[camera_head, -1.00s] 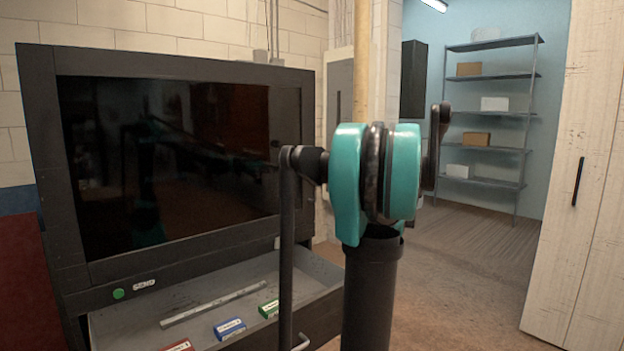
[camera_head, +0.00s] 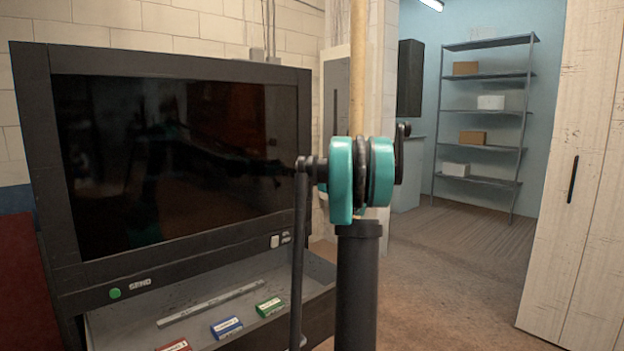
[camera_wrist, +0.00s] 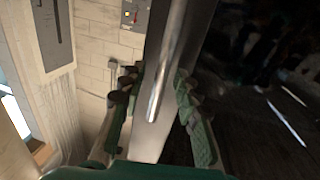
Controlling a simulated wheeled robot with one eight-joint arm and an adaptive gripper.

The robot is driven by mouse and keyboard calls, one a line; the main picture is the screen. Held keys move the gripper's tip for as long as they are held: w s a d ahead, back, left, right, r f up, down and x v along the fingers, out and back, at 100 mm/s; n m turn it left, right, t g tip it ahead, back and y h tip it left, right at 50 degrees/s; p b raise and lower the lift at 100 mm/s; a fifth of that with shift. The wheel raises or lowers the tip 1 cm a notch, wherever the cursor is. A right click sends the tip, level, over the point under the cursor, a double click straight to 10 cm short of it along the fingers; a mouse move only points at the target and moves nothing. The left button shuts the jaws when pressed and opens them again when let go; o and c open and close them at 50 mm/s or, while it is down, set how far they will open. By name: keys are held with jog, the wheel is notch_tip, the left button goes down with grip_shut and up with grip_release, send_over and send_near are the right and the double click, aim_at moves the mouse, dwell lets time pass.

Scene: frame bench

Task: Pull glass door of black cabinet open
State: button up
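The black cabinet (camera_head: 42,160) stands at the left in the head view. Its dark glass door (camera_head: 180,150) looks shut and reflects my arm. In the wrist view the dark glass (camera_wrist: 265,90) fills the right side. A straight metal bar handle (camera_wrist: 168,70) runs up the middle in front of the door's grey edge. My gripper (camera_wrist: 156,84) is open, with one green finger on each side of the handle. Gaps show between the fingers and the bar. The gripper cannot be made out directly in the head view.
Below the glass, an open drawer (camera_head: 130,325) holds a blue box (camera_head: 226,327), a green box (camera_head: 269,307), a red box (camera_head: 174,345) and a flat metal strip (camera_head: 212,302). Open floor (camera_head: 440,290) lies to the right, with a shelf rack (camera_head: 522,125) behind and a pale wardrobe (camera_head: 590,180).

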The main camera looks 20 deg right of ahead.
jog(key=shift+w, duration=0.3)
jog(key=shift+c, duration=0.6)
grip_shut()
